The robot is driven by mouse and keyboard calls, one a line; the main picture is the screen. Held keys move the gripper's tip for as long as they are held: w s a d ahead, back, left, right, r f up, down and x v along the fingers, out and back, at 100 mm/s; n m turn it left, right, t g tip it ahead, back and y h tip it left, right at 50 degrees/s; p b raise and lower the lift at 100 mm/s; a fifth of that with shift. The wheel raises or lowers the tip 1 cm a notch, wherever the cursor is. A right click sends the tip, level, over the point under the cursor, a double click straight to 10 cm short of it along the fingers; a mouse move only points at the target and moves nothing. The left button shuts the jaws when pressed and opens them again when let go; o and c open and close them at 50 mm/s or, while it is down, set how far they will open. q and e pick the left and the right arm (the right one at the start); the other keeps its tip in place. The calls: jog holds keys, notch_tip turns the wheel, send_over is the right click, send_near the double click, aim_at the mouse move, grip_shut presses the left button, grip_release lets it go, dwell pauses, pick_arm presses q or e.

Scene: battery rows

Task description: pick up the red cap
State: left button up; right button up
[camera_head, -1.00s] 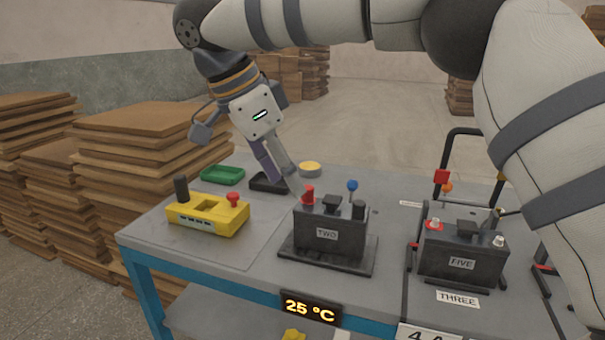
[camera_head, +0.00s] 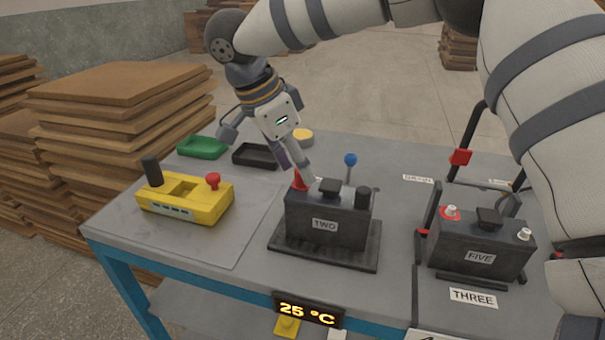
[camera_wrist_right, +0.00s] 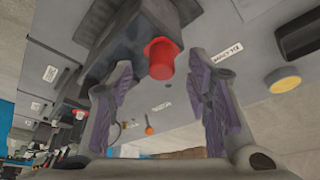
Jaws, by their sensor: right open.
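The red cap (camera_head: 299,181) sits on the left terminal of the dark battery labelled TWO (camera_head: 300,218), partly hidden by my right gripper. It also shows in the right wrist view (camera_wrist_right: 162,60) at the upper middle. My right gripper (camera_head: 293,166) reaches down over the cap from behind. In the wrist view its purple-padded fingers (camera_wrist_right: 161,85) are spread apart, with the cap at the gap near their tips. No finger visibly grips the cap. My left gripper is not in view.
A yellow unit (camera_head: 200,208) with a red knob stands left of the battery. A blue-ball post (camera_head: 350,160) rises behind it. Green (camera_head: 203,147) and black (camera_head: 256,155) trays and a yellow disc (camera_head: 303,134) lie behind. Bare tabletop lies front left.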

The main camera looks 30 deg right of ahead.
jog(key=shift+x, duration=0.75)
jog(key=c, duration=0.8)
jog(key=shift+r, duration=0.1)
